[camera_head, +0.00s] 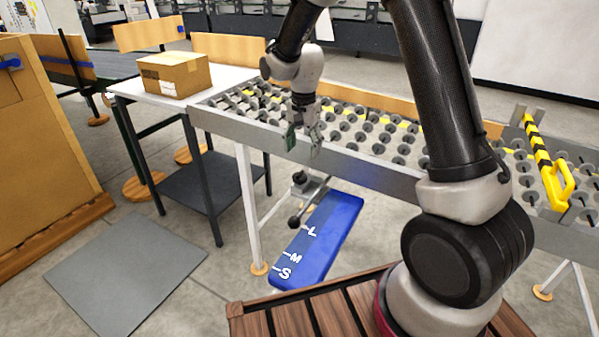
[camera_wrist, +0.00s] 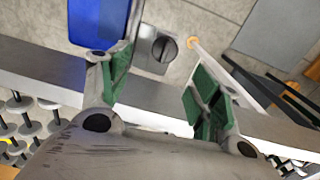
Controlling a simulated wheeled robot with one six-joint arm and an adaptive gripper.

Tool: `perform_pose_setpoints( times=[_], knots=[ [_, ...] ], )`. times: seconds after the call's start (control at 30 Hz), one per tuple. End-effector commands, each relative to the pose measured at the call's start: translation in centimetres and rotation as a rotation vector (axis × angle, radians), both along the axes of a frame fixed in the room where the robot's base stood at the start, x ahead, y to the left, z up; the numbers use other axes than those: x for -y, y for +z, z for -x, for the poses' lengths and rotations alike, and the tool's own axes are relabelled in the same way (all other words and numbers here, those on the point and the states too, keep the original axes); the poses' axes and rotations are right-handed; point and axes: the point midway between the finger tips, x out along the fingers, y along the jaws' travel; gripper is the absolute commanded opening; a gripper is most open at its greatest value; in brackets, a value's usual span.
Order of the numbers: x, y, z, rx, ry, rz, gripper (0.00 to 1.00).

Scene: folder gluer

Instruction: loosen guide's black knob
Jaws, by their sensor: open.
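My gripper (camera_head: 303,143) hangs at the near rail of the roller conveyor, open and empty, with its green-padded fingers apart. In the wrist view the open fingers (camera_wrist: 160,88) frame a gap, and a round black knob (camera_wrist: 164,49) on a grey block shows beyond it, apart from both fingers. In the head view a grey bracket with a dark top (camera_head: 299,178) stands below my gripper, and a black ball-like end (camera_head: 294,222) sticks out toward me. I cannot tell which of these is the wrist view's knob. Beside them lies a blue plate (camera_head: 318,245) marked L, M, S.
The conveyor's metal rail (camera_head: 360,172) runs close beside my gripper. A yellow-and-black striped bar with a yellow handle (camera_head: 562,185) lies at the right. A cardboard box (camera_head: 174,74) sits on a white table at the left. A grey mat (camera_head: 125,270) lies on the floor.

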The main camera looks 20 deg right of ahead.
Motion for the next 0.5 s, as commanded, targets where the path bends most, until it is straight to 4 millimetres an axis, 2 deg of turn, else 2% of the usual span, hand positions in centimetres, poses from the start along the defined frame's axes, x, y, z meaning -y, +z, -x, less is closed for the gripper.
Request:
perform_pose_setpoints(
  times=[0.03, 0.13, 0.5],
  knots=[
    [-0.4, -1.0, -0.3, -0.009, -0.014, 0.002, 0.63],
    [-0.7, -2.2, -0.6, -0.016, -0.03, 0.005, 0.63],
    [-0.7, -8.0, -0.6, -0.018, -0.032, 0.006, 0.63]
  ],
)
